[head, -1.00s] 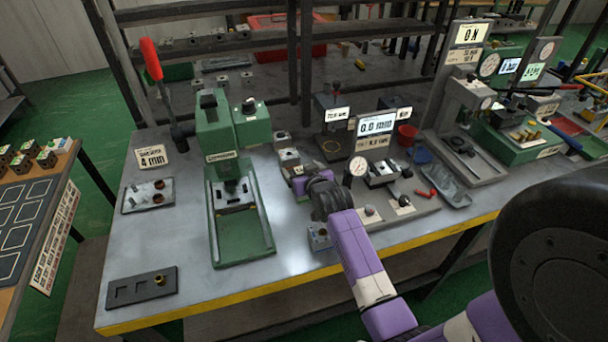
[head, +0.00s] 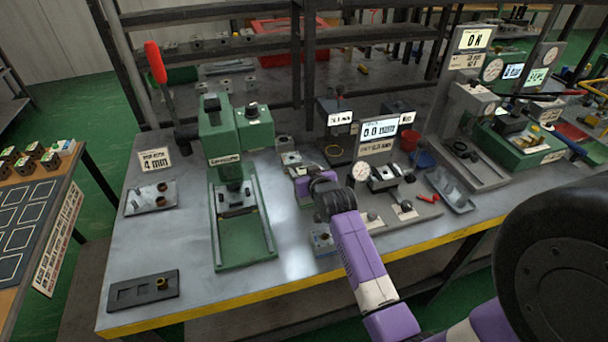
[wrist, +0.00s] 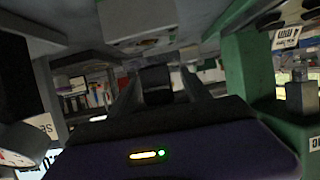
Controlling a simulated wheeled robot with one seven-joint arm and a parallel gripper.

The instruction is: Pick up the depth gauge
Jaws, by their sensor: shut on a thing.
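My gripper (head: 302,184) is low over the middle of the workbench, just right of the green press. In the wrist view its fingers (wrist: 158,88) are shut on a dark block-like piece (wrist: 157,78), which I take to be the depth gauge. My wrist hides most of that piece in the head view, so I cannot tell whether it still touches what is below. Small grey blocks (head: 289,158) stand just behind the gripper.
The green press (head: 225,165) with its red lever (head: 155,62) stands left of my gripper. A dial (head: 361,172) and a display (head: 379,130) are close on its right. A grey tray (head: 150,198) and a dark slotted plate (head: 144,291) lie at the left. The bench's front left is mostly clear.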

